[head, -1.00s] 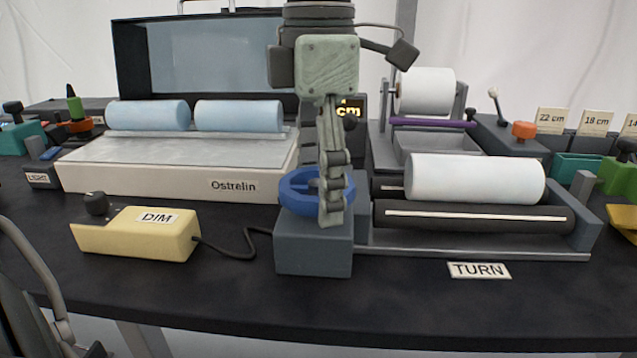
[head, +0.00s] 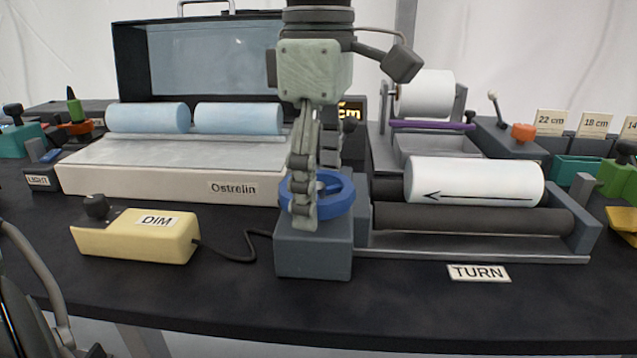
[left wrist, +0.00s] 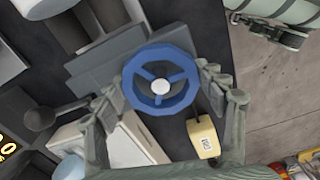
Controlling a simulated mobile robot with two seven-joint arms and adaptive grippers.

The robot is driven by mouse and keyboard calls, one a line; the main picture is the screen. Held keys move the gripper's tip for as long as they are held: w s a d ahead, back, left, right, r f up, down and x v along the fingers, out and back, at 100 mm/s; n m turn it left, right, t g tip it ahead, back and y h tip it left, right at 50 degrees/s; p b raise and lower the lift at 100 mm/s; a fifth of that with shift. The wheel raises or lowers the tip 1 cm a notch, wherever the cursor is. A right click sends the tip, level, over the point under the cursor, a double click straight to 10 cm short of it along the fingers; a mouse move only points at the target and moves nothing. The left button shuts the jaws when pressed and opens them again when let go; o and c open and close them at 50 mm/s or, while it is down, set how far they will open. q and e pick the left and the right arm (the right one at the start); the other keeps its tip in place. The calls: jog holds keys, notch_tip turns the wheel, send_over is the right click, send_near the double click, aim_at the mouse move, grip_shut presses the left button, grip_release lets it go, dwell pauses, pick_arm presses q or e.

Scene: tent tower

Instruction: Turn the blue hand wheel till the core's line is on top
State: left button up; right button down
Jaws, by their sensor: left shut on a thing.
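The blue hand wheel (head: 341,196) lies on a grey block (head: 313,247) at the left end of the roller stand. My left gripper (head: 318,205) comes down from above and is shut on the wheel, one finger at the front left, the other behind. In the left wrist view the fingers sit on both sides of the wheel (left wrist: 160,80). The white core (head: 475,182) lies on dark rollers (head: 475,219). A black line with an arrowhead at its left end runs along the core's front side, below its top. My right gripper is not in view.
A yellow DIM box (head: 137,236) with a knob stands left of the wheel, its cable running to the grey block. The white Ostrelin machine (head: 175,180) stands behind it. A TURN label (head: 479,273) lies in front of the rollers on the dark table.

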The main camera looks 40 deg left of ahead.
aim_at(319, 186)
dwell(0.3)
pick_arm(q)
jog(key=o, duration=1.2)
jog(key=shift+c, duration=0.2)
notch_tip(319, 186, up, 12)
